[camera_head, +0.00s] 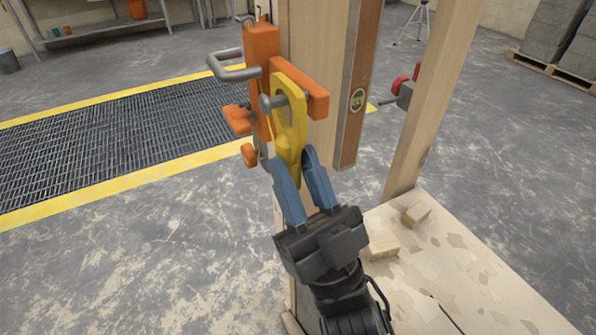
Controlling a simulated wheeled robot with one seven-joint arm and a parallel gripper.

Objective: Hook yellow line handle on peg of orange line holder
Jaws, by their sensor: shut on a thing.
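The yellow line handle (289,137) is an upright flat piece with a long opening in its upper part. My gripper (296,164) has its blue fingers shut on the lower end of the handle. The orange line holder (263,62) is fixed to the wooden post, with a grey metal loop on its left side. Its grey peg (269,102) shows at the handle's opening, and the handle's upper part lies in front of the holder's orange arm. The peg appears to pass through the opening, but I cannot tell how deep the handle sits on it.
A spirit level (358,99) stands against the wooden post. A second wooden post (433,99) rises to the right, with a red and grey tool (402,91) beside it. Wood blocks (416,213) lie on the stained board below. The floor at left is open around a grating (115,140).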

